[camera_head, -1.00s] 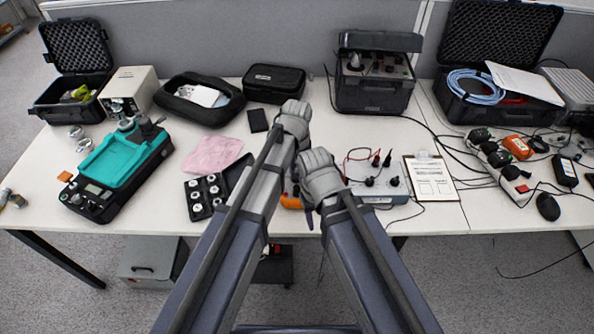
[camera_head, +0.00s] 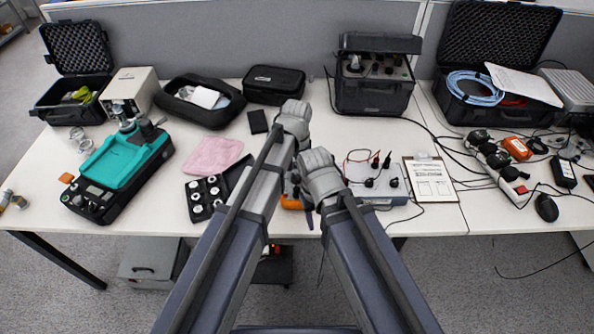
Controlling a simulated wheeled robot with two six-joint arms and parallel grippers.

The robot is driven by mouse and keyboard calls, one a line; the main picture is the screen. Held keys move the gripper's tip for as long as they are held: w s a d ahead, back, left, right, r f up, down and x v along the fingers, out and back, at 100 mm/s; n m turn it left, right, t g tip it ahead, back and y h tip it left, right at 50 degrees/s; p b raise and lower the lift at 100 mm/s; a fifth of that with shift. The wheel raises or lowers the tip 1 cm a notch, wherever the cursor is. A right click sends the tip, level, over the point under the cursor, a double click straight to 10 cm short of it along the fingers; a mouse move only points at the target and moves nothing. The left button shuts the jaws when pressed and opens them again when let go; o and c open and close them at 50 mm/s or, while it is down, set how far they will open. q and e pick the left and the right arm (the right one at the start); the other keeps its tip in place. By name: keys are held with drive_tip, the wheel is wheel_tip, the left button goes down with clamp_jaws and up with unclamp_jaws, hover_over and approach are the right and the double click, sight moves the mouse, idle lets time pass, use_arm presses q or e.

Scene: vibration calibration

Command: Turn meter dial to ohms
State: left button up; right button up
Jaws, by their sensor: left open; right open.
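An orange-edged object (camera_head: 290,203), which may be the meter, lies near the table's front edge. My arms and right gripper hide most of it, and I cannot see a dial on it. My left gripper (camera_head: 294,112) is open, above the middle of the table and beyond the orange object. My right gripper (camera_head: 317,168) is open, close to the orange object's right side in the picture. I cannot tell its height above the table. Neither gripper visibly holds anything.
A grey box with knobs and leads (camera_head: 384,188) stands just right of my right gripper, with a clipboard (camera_head: 430,182) beside it. A tray of round parts (camera_head: 207,198) and a pink cloth (camera_head: 213,155) lie left. A black case (camera_head: 373,95) stands behind.

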sight(296, 175)
use_arm(q)
wheel_tip(296, 175, up, 7)
drive_tip(key=p, duration=0.6)
drive_tip(key=shift+r+p, duration=0.1)
drive_tip(key=shift+p, duration=0.2)
use_arm(e)
wheel_tip(296, 175, up, 7)
use_arm(q)
drive_tip(key=shift+a, duration=0.1)
